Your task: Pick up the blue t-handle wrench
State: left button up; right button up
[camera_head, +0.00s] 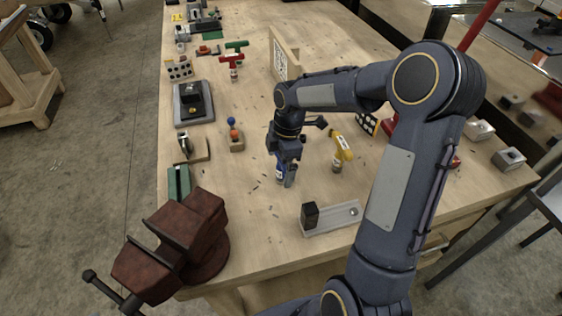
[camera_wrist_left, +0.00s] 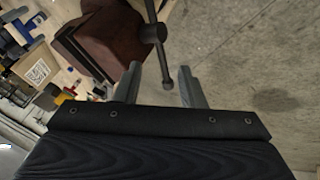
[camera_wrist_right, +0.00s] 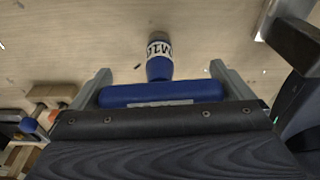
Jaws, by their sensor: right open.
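The blue t-handle wrench stands upright on the wooden bench, its crossbar (camera_wrist_right: 160,94) uppermost and a white-labelled shaft (camera_wrist_right: 158,62) below it in the right wrist view. In the head view a bit of blue wrench (camera_head: 279,176) shows beside my right gripper (camera_head: 287,177), which points down over it. In the right wrist view my right gripper (camera_wrist_right: 160,70) is open, with one finger beyond each end of the crossbar. My left gripper (camera_wrist_left: 158,68) is open and empty near the brown vise. It is out of the head view.
A yellow t-handle tool (camera_head: 341,147) stands right of my right gripper. A grey plate with a black block (camera_head: 310,214) lies in front. The brown vise (camera_head: 180,240) is at the near left corner. A red (camera_head: 231,61) and a green t-handle (camera_head: 236,45) stand farther back.

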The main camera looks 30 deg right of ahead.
jog(key=c, duration=0.8)
jog(key=shift+r, duration=0.1)
jog(key=shift+r, duration=0.55)
jog(key=s+r, duration=0.1)
jog(key=r, duration=0.1)
jog(key=s+r+b, duration=0.1)
jog(key=s+r, duration=0.1)
jog(key=r, duration=0.1)
jog(key=s+r, duration=0.2)
jog(key=r, duration=0.1)
jog(key=shift+s+a, duration=0.1)
jog(key=shift+a, duration=0.15)
jog(key=s+r, duration=0.1)
jog(key=s, duration=0.2)
jog(key=s+r+b, duration=0.1)
jog(key=s, duration=0.2)
jog(key=s+a+r+b, duration=0.1)
jog(key=s, duration=0.1)
jog(key=shift+s+r, duration=0.4)
